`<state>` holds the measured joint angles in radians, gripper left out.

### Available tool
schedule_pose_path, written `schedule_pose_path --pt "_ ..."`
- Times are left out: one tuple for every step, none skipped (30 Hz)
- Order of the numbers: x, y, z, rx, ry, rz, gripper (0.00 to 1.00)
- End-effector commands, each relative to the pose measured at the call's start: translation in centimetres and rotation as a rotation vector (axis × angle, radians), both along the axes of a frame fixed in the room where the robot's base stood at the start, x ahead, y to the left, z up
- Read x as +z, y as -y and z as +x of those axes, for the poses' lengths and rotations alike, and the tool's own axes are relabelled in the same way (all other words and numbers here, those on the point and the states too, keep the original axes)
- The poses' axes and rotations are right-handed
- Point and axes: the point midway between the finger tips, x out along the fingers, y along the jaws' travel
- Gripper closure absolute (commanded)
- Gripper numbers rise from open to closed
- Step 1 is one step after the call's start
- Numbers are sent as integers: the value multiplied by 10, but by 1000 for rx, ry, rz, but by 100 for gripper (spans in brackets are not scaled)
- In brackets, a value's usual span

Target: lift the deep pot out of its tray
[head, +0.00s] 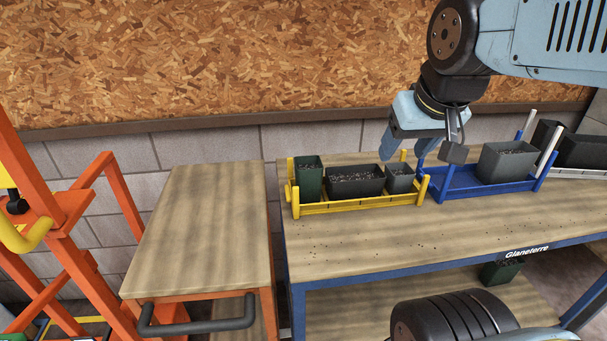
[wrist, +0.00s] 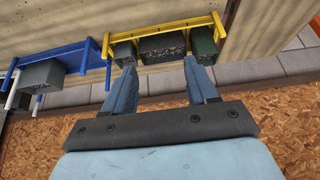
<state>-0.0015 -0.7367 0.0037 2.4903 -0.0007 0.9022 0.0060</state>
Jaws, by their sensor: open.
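A yellow tray (head: 360,204) on the bench holds a tall, narrow dark green pot (head: 308,182) at its left end. This looks like the deep pot; it stands upright with soil in it. A wide dark trough (head: 356,182) and a small grey pot (head: 401,179) stand beside it in the tray. In the wrist view the green pot (wrist: 205,46) is at the tray's right end, just beyond the right fingertip. My gripper (head: 405,153) is open and empty, above the tray's right end; its spread fingers (wrist: 160,68) show in the wrist view.
A blue tray (head: 462,184) with a larger grey pot (head: 507,162) stands to the right, near my gripper. Black containers (head: 580,148) stand farther right. The bench front (head: 400,240) is mostly clear. A bare wooden side table (head: 200,220) stands left, beside an orange frame (head: 88,240).

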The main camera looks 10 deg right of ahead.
Motion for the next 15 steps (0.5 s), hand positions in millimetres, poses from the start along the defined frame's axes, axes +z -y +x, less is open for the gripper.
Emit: schedule_pose_path --pt "1 -2 5 0 -10 -1 37" --pt "1 -3 9 1 -17 -2 34" --pt "2 -2 16 0 -28 -4 31" --pt "3 -2 21 -1 -37 -4 28" --pt "4 -4 28 -1 -48 -5 25" --pt "5 -8 37 -2 -63 -6 21" --pt "5 -11 44 -2 -74 -7 18" --pt "5 -14 51 -1 -87 -8 15" --pt "5 -18 62 -2 -102 -9 13" --pt "5 -21 69 -2 -115 -9 13" --pt "5 -25 77 -1 -126 -11 13" --pt "4 -30 87 -1 -141 -11 13" --pt "3 -34 94 -2 -152 -11 13" --pt "1 -37 102 -1 -164 -12 13" --pt "0 -43 112 0 -179 -12 13"
